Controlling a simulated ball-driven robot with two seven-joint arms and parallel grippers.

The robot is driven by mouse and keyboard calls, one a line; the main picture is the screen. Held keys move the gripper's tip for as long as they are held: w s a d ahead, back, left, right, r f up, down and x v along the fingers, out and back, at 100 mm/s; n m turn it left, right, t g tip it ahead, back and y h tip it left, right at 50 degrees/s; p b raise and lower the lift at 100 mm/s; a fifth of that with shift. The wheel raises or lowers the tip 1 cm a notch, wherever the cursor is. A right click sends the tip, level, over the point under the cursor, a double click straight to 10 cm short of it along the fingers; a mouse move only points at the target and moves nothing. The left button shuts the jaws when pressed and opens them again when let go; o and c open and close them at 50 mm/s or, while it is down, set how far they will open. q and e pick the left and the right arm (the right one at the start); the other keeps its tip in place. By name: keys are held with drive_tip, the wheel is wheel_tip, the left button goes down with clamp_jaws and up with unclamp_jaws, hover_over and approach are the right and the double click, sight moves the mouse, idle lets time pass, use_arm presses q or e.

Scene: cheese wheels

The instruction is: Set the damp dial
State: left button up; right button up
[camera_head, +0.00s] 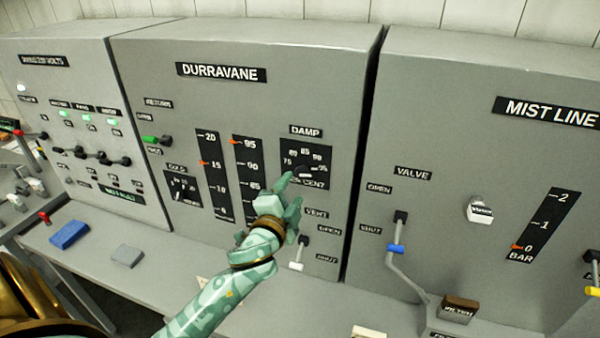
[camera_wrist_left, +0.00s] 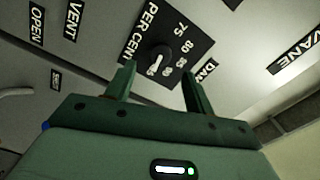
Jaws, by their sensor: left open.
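The damp dial (camera_head: 303,171) is a dark knob on a black plate marked in per cent, under the DAMP label (camera_head: 306,131) on the Durravane panel. In the left wrist view the round knob (camera_wrist_left: 160,56) has a white pointer that appears to lie toward the 95 end of the scale. My left gripper (camera_head: 287,184) is open just in front of the plate's lower left. In the wrist view its two fingers (camera_wrist_left: 157,82) stand apart with the knob beyond the gap, and no contact shows. In the head view the fingers partly cover the plate. My right gripper is out of view.
A smaller dial (camera_head: 182,187) and two black scales are to the left. The valve lever (camera_head: 397,249) with a blue band is to the right. A blue block (camera_head: 69,234) lies on the ledge.

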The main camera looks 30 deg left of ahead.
sight(301, 175)
use_arm(q)
drive_tip(key=x, duration=0.6)
drive_tip(key=shift+w+a, duration=0.15)
drive_tip(key=shift+w, duration=0.05)
drive_tip(key=shift+s, duration=0.1)
drive_tip(key=c, duration=1)
